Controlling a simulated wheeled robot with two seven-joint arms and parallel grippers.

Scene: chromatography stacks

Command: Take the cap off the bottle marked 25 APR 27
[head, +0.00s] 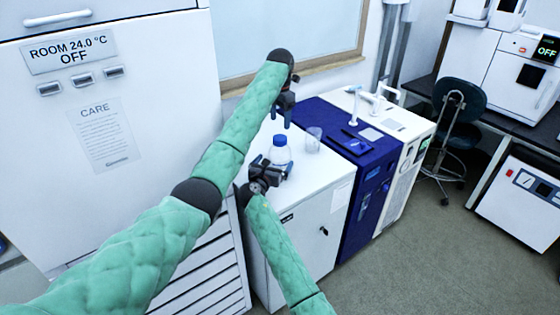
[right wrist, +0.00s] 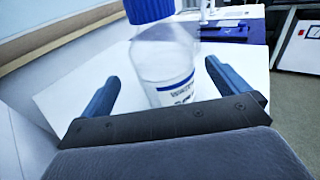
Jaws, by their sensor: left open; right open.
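A clear bottle (head: 280,156) with a blue cap (head: 280,141) stands upright on a white cabinet top. In the right wrist view the bottle (right wrist: 165,62) fills the middle, its blue cap (right wrist: 150,9) cut by the top edge. Its label (right wrist: 178,90) seems to start "WATER"; I cannot read a date. My right gripper (head: 272,168) is open low at the bottle, and its fingers stand on either side of the bottle in the wrist view. My left gripper (head: 282,116) is open, pointing down above the cap, apart from it.
A clear empty beaker (head: 313,140) stands just right of the bottle on the white cabinet (head: 318,178). A dark blue unit (head: 345,150) and white instruments adjoin on the right. A tall white cabinet (head: 150,60) stands left, with a window behind.

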